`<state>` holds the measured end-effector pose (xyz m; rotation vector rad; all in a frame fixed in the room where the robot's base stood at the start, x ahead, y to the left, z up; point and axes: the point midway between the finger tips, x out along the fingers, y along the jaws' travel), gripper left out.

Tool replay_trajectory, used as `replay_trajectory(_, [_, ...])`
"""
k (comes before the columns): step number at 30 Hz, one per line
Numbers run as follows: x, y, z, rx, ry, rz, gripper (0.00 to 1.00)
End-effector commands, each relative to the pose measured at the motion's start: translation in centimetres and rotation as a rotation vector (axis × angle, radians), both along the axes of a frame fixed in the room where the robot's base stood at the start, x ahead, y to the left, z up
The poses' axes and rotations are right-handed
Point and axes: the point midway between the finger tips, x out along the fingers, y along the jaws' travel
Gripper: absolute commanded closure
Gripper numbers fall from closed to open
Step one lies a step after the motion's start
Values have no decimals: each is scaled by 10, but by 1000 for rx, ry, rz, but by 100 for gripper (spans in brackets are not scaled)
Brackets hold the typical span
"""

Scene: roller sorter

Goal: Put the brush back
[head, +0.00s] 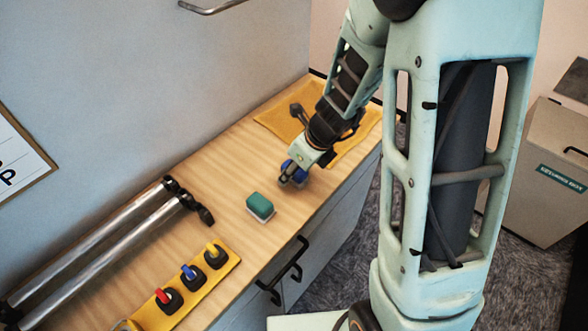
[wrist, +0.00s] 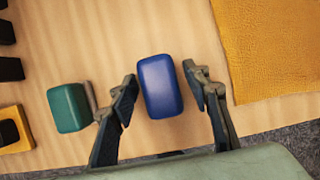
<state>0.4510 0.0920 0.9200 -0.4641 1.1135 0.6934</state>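A blue rounded block (wrist: 160,86) lies on the wooden counter, between the two fingers of my gripper (wrist: 160,78). The fingers are open, with a visible gap on each side of it. In the head view, the blue block (head: 298,172) is partly hidden by my gripper (head: 292,179). A green block (head: 259,204) with a pale layer underneath sits apart, nearer the camera; it also shows left of the fingers in the wrist view (wrist: 69,107). Either block could be the brush; I cannot tell which from their tops.
A yellow mat (head: 280,119) lies at the counter's far end, with a dark tool-like thing (head: 299,114) by it. A yellow board (head: 197,293) holds red, blue and yellow handled pieces. Two metal rollers (head: 100,248) lie along the wall. The counter's front edge is close.

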Motion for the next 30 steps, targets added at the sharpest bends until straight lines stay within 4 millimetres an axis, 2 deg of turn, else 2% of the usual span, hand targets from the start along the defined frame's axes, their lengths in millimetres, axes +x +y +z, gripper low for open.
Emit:
replay_trajectory(8, [0,0,1,0,0,0,55])
replay_trajectory(11, [0,-1,8,0,-2,1,55])
replay_trajectory(24, [-24,-24,92,1,-3,1,55])
replay_trajectory(30, [-31,-31,111,1,-1,0,55])
